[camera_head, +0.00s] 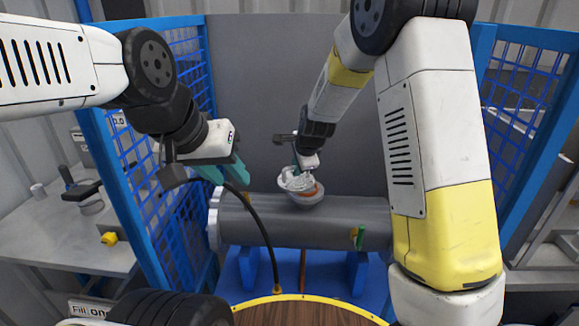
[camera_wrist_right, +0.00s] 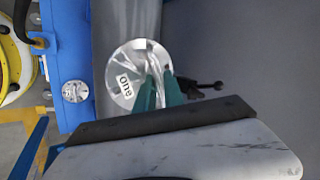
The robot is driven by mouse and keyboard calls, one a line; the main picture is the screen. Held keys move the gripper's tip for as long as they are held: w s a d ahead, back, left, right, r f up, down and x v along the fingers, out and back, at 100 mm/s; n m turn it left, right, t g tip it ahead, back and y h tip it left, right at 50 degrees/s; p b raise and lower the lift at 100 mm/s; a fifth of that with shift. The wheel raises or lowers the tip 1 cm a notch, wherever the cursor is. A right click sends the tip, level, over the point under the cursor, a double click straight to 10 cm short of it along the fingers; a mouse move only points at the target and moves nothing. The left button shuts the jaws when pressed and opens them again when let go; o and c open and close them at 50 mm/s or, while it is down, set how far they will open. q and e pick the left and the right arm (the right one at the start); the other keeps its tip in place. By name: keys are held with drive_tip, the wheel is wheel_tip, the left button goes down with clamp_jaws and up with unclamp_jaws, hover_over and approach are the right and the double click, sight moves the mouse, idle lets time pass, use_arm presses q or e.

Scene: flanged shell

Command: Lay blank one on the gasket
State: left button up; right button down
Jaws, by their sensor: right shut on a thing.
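Blank one is a shiny metal disc (camera_wrist_right: 122,68) with a white label reading "one" in the right wrist view. In the head view the blank (camera_head: 295,182) is at the top of the grey shell's upright flange (camera_head: 307,203). My right gripper (camera_wrist_right: 160,92) is shut on the blank, with its teal fingers at the disc's right side. An orange gasket (camera_head: 319,189) shows in part beside the blank; the rest is hidden. I cannot tell whether blank and gasket touch. My left gripper (camera_head: 226,172) hangs left of the flange with teal fingers apart and nothing between them.
The grey cylindrical shell (camera_head: 285,228) lies on a blue stand (camera_head: 246,272). A black cable (camera_head: 266,240) curves down in front of it. Blue mesh fences (camera_head: 184,150) stand on both sides. A grey bench (camera_head: 50,235) at left holds a yellow piece (camera_head: 109,238).

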drive_tip(key=w+d, duration=0.1)
drive_tip(key=w, duration=0.1)
drive_tip(key=w+d, duration=0.1)
drive_tip(key=d, duration=0.1)
drive_tip(key=shift+w+d+f, duration=0.1)
drive_tip(key=shift+w, duration=0.3)
wheel_tip(320, 180, down, 4)
drive_tip(key=shift+w+r, duration=0.1)
drive_tip(key=shift+r, duration=0.15)
drive_tip(key=c, duration=1.9)
unclamp_jaws()
drive_tip(key=shift+f, duration=0.2)
drive_tip(key=o, duration=0.4)
drive_tip(key=shift+o, duration=0.2)
